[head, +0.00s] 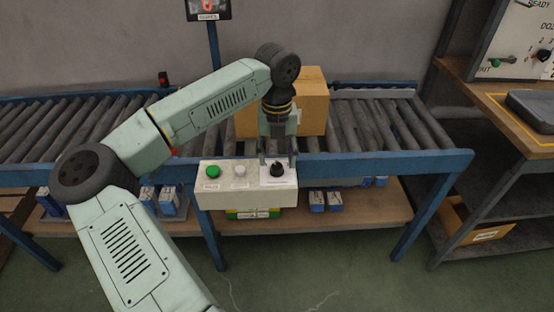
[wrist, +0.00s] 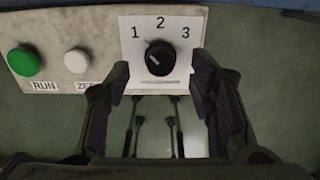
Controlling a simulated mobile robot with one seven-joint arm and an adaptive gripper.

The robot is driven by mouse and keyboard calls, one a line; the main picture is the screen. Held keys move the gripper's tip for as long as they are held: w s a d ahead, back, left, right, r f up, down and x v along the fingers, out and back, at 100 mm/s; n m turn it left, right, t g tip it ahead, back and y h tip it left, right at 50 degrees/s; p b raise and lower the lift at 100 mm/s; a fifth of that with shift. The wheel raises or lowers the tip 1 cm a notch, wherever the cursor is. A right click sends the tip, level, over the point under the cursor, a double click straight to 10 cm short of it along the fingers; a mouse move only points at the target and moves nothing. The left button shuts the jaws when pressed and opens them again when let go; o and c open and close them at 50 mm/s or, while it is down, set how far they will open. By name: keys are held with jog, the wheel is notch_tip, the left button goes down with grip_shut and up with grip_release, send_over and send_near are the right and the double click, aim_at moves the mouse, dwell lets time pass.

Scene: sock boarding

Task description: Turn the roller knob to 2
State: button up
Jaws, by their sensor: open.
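The roller knob (head: 278,169) is a round black dial on a white label at the right end of a pale control box (head: 222,198). In the wrist view the knob (wrist: 160,58) sits under the numerals 1, 2 and 3. A short white mark on its face lies left of centre, on the side of the 1. My gripper (head: 278,160) is open at the knob. In the wrist view its dark fingers stand left and right of the knob with a gap on each side, and nothing is between them but the view of the dial.
A green RUN button (wrist: 24,62) and a white button (wrist: 76,61) sit left of the knob on the box. A cardboard box (head: 312,100) stands on the roller conveyor (head: 390,125) behind my gripper. A workbench (head: 520,115) is at the right.

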aim_at(277, 169)
jog(key=shift+f, duration=1.35)
jog(key=shift+c, duration=0.3)
jog(key=c, duration=1.1)
